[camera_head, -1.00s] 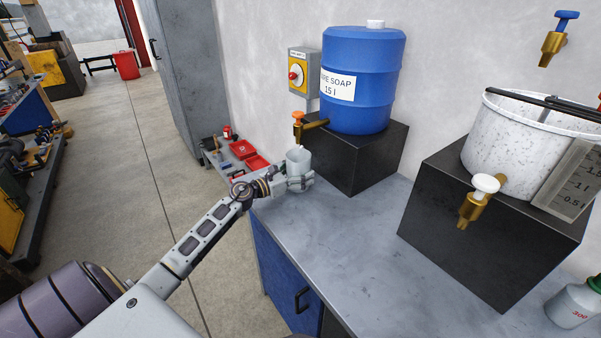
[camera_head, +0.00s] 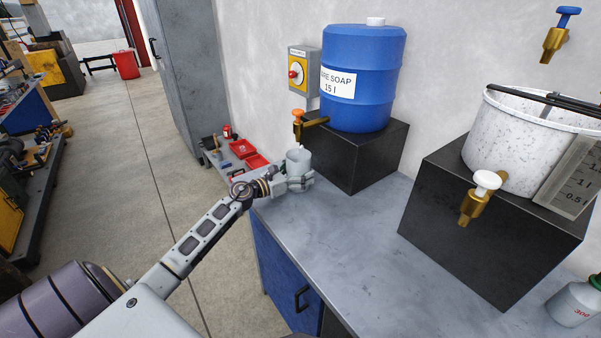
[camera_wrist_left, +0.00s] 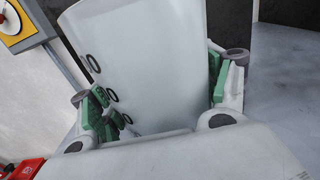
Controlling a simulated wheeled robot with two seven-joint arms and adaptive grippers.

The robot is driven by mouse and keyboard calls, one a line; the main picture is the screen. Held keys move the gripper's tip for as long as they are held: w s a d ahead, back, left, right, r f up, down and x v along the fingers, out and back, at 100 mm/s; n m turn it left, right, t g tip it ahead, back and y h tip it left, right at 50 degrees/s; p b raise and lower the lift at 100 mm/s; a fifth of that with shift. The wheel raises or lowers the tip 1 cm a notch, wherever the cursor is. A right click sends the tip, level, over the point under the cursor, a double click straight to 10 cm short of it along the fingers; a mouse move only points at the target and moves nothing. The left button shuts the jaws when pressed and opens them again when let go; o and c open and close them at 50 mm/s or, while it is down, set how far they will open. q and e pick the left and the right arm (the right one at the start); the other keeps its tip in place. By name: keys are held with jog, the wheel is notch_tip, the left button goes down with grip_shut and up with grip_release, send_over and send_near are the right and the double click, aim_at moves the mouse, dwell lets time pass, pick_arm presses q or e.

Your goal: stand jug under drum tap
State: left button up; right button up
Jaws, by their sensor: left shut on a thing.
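The blue drum (camera_head: 362,80) with a "soap 15 l" label stands on a black block at the back of the bench. Its brass tap (camera_head: 314,123) with an orange handle (camera_head: 298,118) points left. The pale jug (camera_head: 298,162) is upright below the tap outlet, at the bench's left end. My left gripper (camera_head: 300,183) is shut on the jug from the front left. In the left wrist view, the jug (camera_wrist_left: 150,70) fills the space between the green-padded fingers (camera_wrist_left: 165,105). Whether the jug's base touches the bench is hidden. My right gripper is out of view.
The black block (camera_head: 365,160) stands right of the jug. A speckled white bucket (camera_head: 515,140) with a white-handled tap (camera_head: 480,195) is on another block. A bottle (camera_head: 575,303) is at front right. The bench middle (camera_head: 345,230) is clear. A yellow switch box (camera_head: 299,72) is on the wall.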

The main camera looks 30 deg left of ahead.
pick_arm(q)
jog(key=shift+f, duration=0.3)
jog(key=o, duration=1.1)
jog(key=shift+o, duration=0.2)
jog(key=shift+s, duration=0.15)
jog(key=shift+v, duration=5.85)
jog(key=shift+a, duration=0.1)
